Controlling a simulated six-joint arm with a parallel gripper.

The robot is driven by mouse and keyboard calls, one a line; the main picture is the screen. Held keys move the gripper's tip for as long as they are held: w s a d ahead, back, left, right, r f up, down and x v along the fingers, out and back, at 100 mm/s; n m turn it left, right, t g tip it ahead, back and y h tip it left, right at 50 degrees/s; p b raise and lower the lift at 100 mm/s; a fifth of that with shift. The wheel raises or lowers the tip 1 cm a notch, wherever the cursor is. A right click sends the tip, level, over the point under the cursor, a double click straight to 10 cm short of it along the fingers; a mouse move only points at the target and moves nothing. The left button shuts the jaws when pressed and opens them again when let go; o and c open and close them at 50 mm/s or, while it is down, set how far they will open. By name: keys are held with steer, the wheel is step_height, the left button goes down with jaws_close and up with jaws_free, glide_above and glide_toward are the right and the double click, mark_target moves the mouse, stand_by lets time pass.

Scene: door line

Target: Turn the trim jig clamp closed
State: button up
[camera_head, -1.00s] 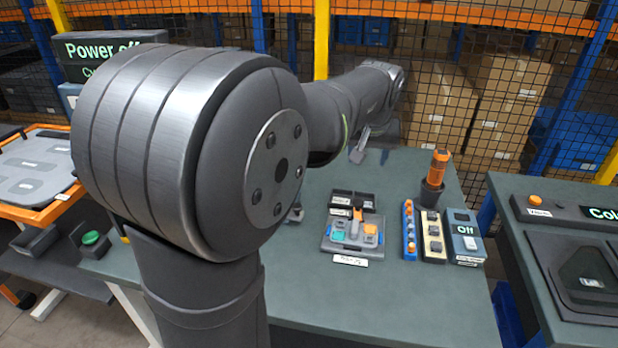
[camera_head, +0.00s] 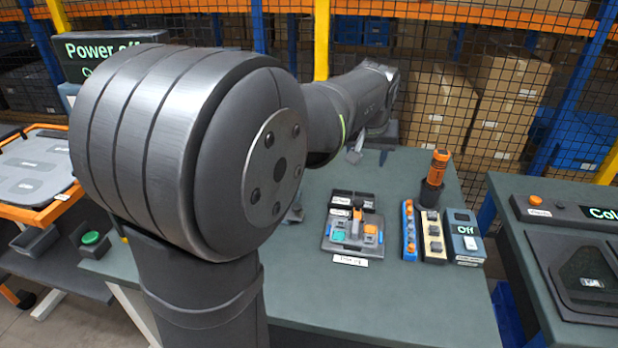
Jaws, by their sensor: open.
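The trim jig (camera_head: 328,247) is a grey plate on the green bench, with dark bins at its back and a label at its front. Its clamp (camera_head: 355,222) is a grey lever with an orange tip, standing over the plate between a teal piece (camera_head: 337,236) and an orange piece (camera_head: 371,230). Whether the clamp is closed is too small to tell. My gripper (camera_head: 368,158) is open and empty, beyond the jig near the bench's far edge, apart from the clamp. Its two fingers show as a light one and a dark one; my wrist hides part of it.
Right of the jig stand a blue strip (camera_head: 409,231), a cream switch strip (camera_head: 433,237), a blue box reading "Off" (camera_head: 465,243) and an orange-handled tool in a dark holder (camera_head: 432,194). The bench front (camera_head: 380,305) is clear. My arm covers the bench's left part.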

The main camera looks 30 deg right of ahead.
steer(key=s+a+n, duration=0.1)
steer(key=a, duration=1.5)
steer(key=shift+r+t, duration=0.3)
steer(key=n+g+y, duration=0.3)
steer(key=g, duration=0.1)
glide_above(359, 202)
step_height(359, 202, down, 4)
step_height(359, 202, down, 17)
steer(key=shift+r, duration=0.15)
